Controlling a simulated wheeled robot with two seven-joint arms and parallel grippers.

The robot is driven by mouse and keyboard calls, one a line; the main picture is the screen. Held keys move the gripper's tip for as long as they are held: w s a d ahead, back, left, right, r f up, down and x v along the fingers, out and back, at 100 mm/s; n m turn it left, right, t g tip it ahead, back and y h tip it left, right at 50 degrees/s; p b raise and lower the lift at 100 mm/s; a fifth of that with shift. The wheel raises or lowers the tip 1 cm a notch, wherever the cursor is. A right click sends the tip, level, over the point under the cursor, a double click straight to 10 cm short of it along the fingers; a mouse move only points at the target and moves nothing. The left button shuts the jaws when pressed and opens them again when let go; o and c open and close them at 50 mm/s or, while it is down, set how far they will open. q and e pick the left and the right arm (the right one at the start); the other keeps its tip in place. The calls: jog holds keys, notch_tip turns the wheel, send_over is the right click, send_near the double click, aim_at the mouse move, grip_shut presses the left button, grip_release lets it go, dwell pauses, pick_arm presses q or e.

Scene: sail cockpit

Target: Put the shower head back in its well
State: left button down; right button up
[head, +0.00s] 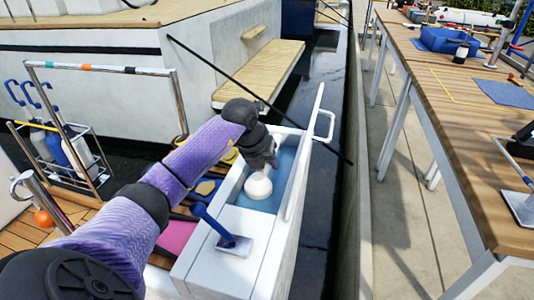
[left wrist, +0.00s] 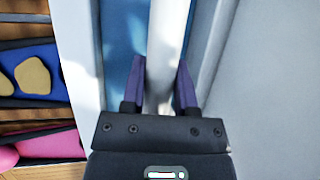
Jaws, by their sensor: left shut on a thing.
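The white shower head (head: 258,187) is in my left gripper (head: 263,163), with its round end hanging down at the mouth of the well. In the left wrist view a white shaft (left wrist: 162,60) runs between the two purple fingers of the same gripper (left wrist: 161,82). The well (head: 287,158) is an open box with a blue inside, set in a white locker. I cannot tell whether the shower head touches the well's floor. My right gripper is not in view.
A raised white lid (head: 306,150) stands along the well's right side. A dark thin pole (head: 235,86) slants across behind. A wooden table (head: 470,130) stands at the right.

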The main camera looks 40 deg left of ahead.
pick_arm(q)
jog(key=shift+f, duration=0.7)
jog(key=c, duration=0.8)
grip_release()
jog(key=o, duration=0.5)
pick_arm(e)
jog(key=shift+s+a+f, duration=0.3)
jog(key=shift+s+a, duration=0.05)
pick_arm(q)
jog(key=shift+r, duration=0.1)
jog(key=p+v, duration=0.4)
jog(key=v, duration=0.6)
jog(key=shift+d, duration=0.1)
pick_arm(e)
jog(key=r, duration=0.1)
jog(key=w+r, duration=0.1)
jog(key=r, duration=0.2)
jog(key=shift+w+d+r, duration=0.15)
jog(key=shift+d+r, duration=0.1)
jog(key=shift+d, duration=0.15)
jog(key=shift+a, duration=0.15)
